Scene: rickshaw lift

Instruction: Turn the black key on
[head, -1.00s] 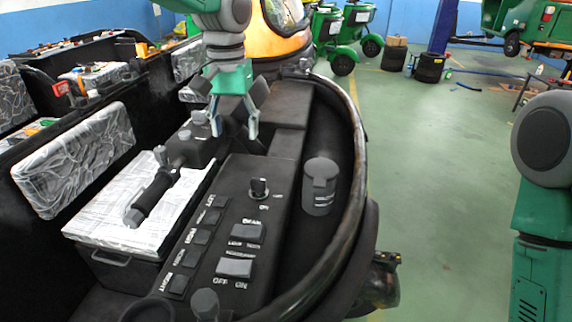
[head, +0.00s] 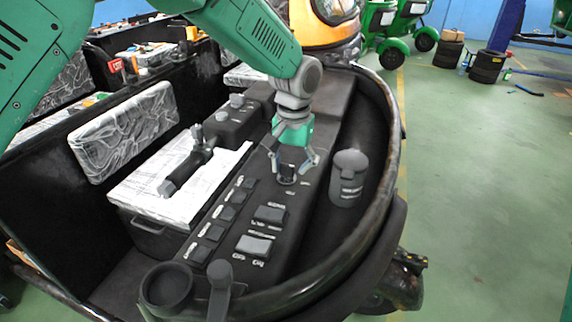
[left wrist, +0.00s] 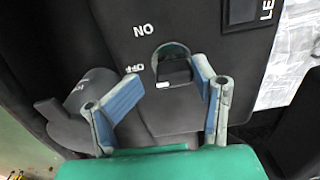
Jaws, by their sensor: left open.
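The black key (head: 287,174) stands on the dark control panel (head: 262,196). In the left wrist view the key (left wrist: 174,71) sits in a round recess, with "NO" and "OFF" lettering beside it. My left gripper (head: 293,166) reaches down from above, right at the key. In the left wrist view its blue-padded fingers (left wrist: 160,95) are apart, with the key just beyond and between the tips. I cannot tell whether a finger touches the key. My right gripper is not in view.
Rocker switches (head: 253,246) sit on the panel near the key. A grey capped cylinder (head: 348,178) stands to the right, inside the black curved rail (head: 391,150). A white box with a dark handle (head: 185,172) lies to the left.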

